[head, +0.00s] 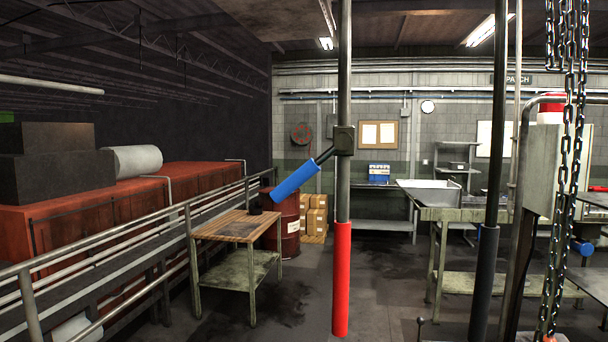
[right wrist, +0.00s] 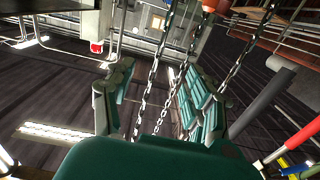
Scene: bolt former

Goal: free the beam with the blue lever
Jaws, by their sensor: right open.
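The blue lever (head: 296,181) is a thick blue handle on a short dark arm. It slants down to the left from a dark clamp block (head: 344,140) on a grey upright pole (head: 344,60). The pole has a red sleeve (head: 341,280) low down. I cannot tell which part is the beam. My right gripper (right wrist: 157,88) shows only in the right wrist view, with its teal fingers spread apart. Chains (right wrist: 148,85) run through the view between the fingers; I cannot tell whether they touch. My left gripper is not in view.
Hanging chains (head: 565,150) and a dark upright post (head: 490,200) stand on the right. A wood-topped table (head: 235,226) is left of the pole, beside a metal railing (head: 110,250). A metal workbench (head: 460,214) is further right. The floor between the table and workbench is open.

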